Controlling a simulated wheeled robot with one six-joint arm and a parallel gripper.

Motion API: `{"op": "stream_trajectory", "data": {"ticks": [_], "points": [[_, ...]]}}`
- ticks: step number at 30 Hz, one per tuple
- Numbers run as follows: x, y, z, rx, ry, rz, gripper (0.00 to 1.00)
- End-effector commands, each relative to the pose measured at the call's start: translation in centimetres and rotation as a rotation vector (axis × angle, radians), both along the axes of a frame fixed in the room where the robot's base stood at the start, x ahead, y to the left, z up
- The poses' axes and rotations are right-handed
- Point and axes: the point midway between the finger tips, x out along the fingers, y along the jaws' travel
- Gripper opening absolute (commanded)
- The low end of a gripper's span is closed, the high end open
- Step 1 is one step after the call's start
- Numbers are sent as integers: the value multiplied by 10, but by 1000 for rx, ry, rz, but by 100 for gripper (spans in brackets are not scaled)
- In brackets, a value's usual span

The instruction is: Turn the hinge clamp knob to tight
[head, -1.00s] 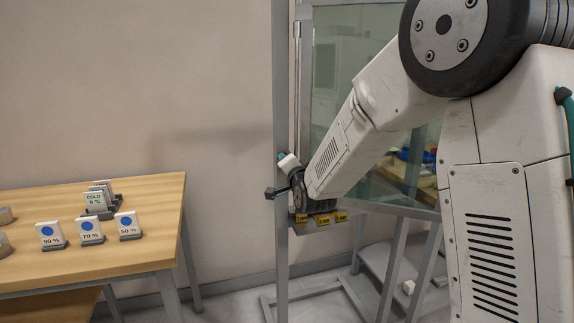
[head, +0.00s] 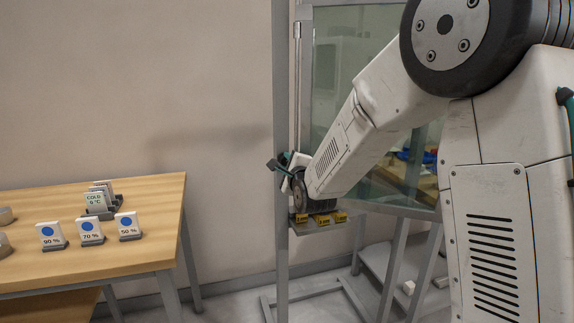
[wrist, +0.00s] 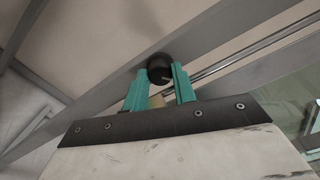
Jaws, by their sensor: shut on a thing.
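The clamp knob (wrist: 159,66) is round and black, on a grey metal post (wrist: 105,85) in the wrist view. My gripper (wrist: 158,76) has its teal fingers on either side of the knob and is shut on it. A small pale mark shows at the knob's lower edge; I cannot read the setting from it. In the head view my gripper (head: 281,164) is at the upright frame post (head: 281,100), and the knob is hidden there by the gripper and wrist.
A small shelf with yellow labels (head: 320,220) sits just below my wrist. A glass panel (head: 350,60) is behind my arm. A wooden table (head: 130,200) with sign cards (head: 90,229) stands at the left. The wall between table and post is clear.

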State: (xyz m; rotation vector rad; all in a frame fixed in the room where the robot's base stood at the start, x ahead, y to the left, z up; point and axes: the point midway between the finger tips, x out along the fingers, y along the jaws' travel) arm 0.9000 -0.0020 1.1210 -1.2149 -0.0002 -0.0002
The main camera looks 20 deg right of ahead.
Motion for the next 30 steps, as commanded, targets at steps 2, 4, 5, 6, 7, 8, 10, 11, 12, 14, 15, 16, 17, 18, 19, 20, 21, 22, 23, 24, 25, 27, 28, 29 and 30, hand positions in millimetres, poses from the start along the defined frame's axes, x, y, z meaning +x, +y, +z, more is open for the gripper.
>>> {"op": "stream_trajectory", "data": {"ticks": [2,4,5,6,7,8,10,11,12,14,15,16,17,18,19,20,21,22,23,24,25,27,28,29,30], "points": [[0,-1,-1,67,3,-1,4],[0,-1,-1,128,3,-1,4],[0,-1,-1,153,3,-1,4],[0,-1,-1,184,3,-1,4],[0,-1,-1,206,3,-1,4],[0,-1,-1,228,3,-1,4],[0,-1,-1,275,3,-1,4],[0,-1,-1,293,3,-1,4],[0,-1,-1,316,3,-2,4],[0,-1,-1,346,3,-2,4],[0,-1,-1,365,3,-2,4],[0,-1,-1,376,3,-2,4],[0,-1,-1,388,3,-2,4],[0,-1,-1,401,3,-2,4],[0,-1,-1,409,4,-2,4],[0,-1,-1,417,3,-2,4],[0,-1,-1,426,4,-2,4],[0,-1,-1,431,4,-2,4],[0,-1,-1,435,4,-2,4],[0,-1,-1,440,4,-2,4],[0,-1,-1,443,4,-2,4],[0,-1,-1,448,4,-2,4],[0,-1,-1,449,4,-2,4],[-1,-1,-1,449,4,-2,4],[-1,-1,-1,450,4,-2,4]]}}
